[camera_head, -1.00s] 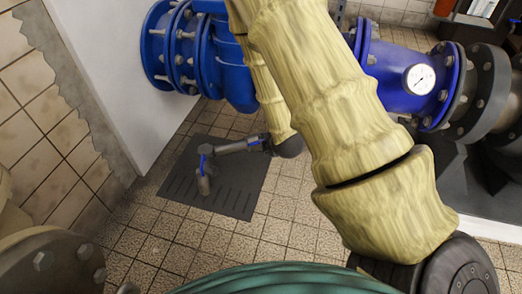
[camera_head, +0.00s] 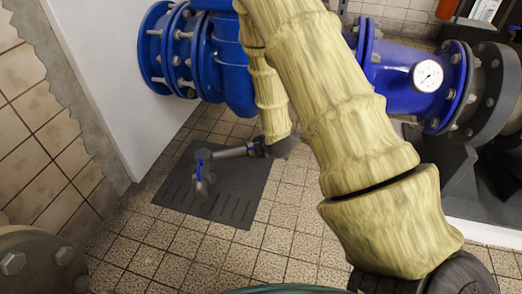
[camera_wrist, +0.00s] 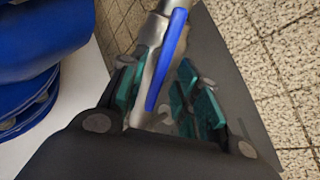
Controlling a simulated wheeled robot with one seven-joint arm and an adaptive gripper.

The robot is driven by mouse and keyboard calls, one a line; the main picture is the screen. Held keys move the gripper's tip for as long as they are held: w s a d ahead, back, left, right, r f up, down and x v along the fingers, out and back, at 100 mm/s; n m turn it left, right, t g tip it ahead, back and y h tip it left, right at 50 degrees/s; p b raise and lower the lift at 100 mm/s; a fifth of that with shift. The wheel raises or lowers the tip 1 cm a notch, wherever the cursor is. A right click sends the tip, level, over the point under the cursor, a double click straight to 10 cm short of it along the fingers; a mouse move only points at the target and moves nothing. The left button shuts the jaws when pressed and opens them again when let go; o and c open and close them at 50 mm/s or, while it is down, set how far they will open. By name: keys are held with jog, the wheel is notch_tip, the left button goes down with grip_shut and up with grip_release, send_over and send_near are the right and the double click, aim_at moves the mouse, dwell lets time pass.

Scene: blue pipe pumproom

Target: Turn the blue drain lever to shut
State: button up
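The blue drain lever (camera_head: 202,154) sits at the left end of a short grey drain pipe (camera_head: 235,151), above a dark mat. In the wrist view the lever (camera_wrist: 168,60) is a long blue bar lying roughly along the silver pipe. My gripper (camera_wrist: 162,88) has its teal-padded fingers apart, one on each side of the lever and pipe. Whether a pad touches the lever, I cannot tell. In the head view my pale, bamboo-textured arm ends in a dark part beside the pipe's right end; the fingers cannot be made out there.
A large blue flanged valve (camera_head: 215,60) stands behind, against a white wall panel (camera_head: 95,75). A pressure gauge (camera_head: 428,75) is on the blue pipe at right. The dark slotted mat (camera_head: 235,208) lies on tiled floor. A bolted flange (camera_head: 35,262) fills the lower left corner.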

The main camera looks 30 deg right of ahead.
jog(key=shift+w+f, duration=0.2)
jog(key=shift+w, duration=0.05)
grip_shut()
